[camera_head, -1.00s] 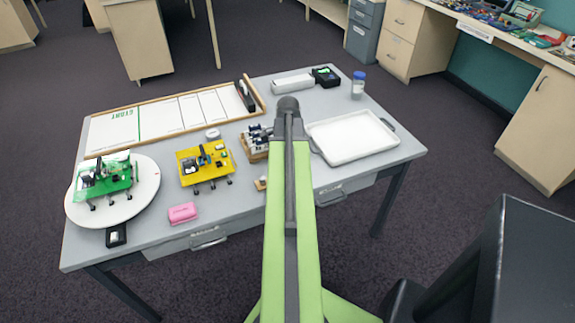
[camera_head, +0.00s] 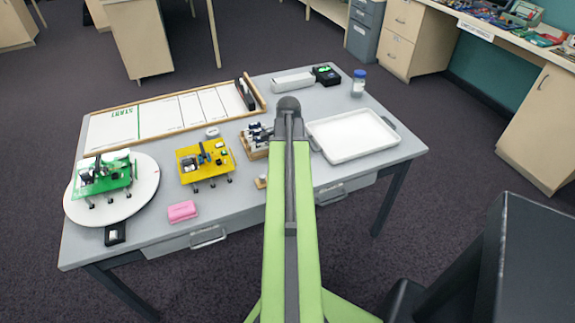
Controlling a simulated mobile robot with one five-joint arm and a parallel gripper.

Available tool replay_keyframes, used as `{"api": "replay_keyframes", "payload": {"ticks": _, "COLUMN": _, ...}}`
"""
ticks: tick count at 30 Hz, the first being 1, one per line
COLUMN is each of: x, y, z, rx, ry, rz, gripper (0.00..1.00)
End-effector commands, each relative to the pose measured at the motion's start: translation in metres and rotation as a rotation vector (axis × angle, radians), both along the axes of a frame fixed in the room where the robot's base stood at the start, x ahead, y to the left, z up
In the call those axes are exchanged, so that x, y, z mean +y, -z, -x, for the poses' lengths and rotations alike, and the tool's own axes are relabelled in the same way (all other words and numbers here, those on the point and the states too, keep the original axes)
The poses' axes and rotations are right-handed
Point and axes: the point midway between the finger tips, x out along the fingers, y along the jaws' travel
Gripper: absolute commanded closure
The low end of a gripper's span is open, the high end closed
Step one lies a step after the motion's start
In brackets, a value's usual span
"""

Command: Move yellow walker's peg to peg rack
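The yellow walker (camera_head: 204,162) stands on the grey table, left of my arm, with small dark and pale parts on its top. A dark upright piece shows on it; I cannot tell for certain whether this is the peg. A wooden rack with several dark and white pegs (camera_head: 257,139) stands just left of my arm and is partly hidden by it. My green arm reaches up the middle of the view to a dark rounded joint. My gripper is not visible, so its state does not show.
A green walker (camera_head: 103,177) stands on a round white board (camera_head: 143,186) at the left. A pink block (camera_head: 182,211) lies near the front edge. A white tray (camera_head: 352,153) is right of my arm. A wood-framed START track (camera_head: 168,97) lies at the back.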

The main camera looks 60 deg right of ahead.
Motion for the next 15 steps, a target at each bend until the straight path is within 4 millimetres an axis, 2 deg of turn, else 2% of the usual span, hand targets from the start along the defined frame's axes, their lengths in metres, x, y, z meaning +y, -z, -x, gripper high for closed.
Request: {"api": "replay_keyframes", "payload": {"ticks": 15, "x": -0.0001, "y": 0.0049, "z": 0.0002, "rx": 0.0, "ry": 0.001, "rz": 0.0, "gripper": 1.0}}
